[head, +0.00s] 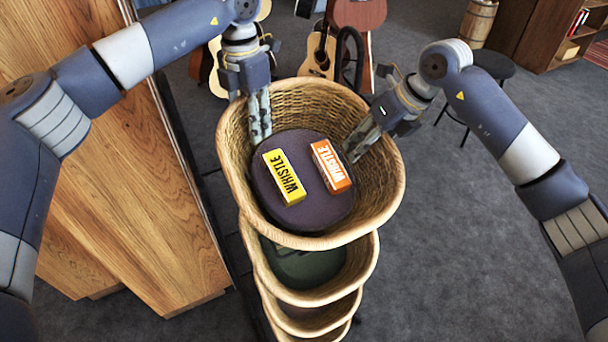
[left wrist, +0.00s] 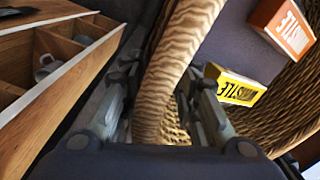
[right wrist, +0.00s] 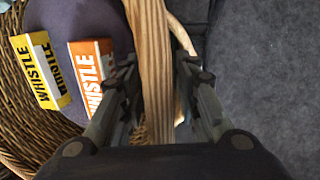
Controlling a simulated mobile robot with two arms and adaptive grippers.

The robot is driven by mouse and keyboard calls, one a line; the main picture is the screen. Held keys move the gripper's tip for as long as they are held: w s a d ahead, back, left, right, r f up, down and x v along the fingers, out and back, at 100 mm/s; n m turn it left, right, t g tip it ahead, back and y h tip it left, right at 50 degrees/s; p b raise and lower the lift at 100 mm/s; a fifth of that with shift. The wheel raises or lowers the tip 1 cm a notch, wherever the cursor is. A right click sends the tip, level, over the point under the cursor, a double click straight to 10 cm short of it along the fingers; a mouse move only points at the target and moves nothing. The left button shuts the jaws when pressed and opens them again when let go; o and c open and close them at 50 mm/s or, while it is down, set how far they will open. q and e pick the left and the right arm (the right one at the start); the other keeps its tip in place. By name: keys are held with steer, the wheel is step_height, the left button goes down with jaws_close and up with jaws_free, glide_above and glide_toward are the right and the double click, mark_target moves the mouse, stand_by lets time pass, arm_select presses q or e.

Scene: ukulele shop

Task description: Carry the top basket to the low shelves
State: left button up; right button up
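The top basket (head: 378,190) is a woven oval basket with a dark lining, at the top of a stack in the head view. In it lie a yellow WHISTLE box (head: 284,177) and an orange WHISTLE box (head: 331,166). My left gripper (head: 259,117) is at its far left rim; in the left wrist view the rim (left wrist: 180,60) runs between the spread fingers. My right gripper (head: 362,139) is at its far right rim; in the right wrist view the rim (right wrist: 151,60) runs between the fingers. Gaps show beside the rim in both wrist views.
Several more baskets (head: 345,278) are stacked below. A wooden counter (head: 130,180) stands close on the left. Guitars (head: 318,52), a black stool (head: 492,66), a barrel (head: 478,22) and a wooden shelf unit (head: 537,35) are behind. Grey carpet is open on the right.

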arm_select(q)
jaws_close()
arm_select(e)
jaws_close()
arm_select(q)
steer(key=shift+r, duration=0.2)
arm_select(e)
steer(key=shift+r, duration=0.2)
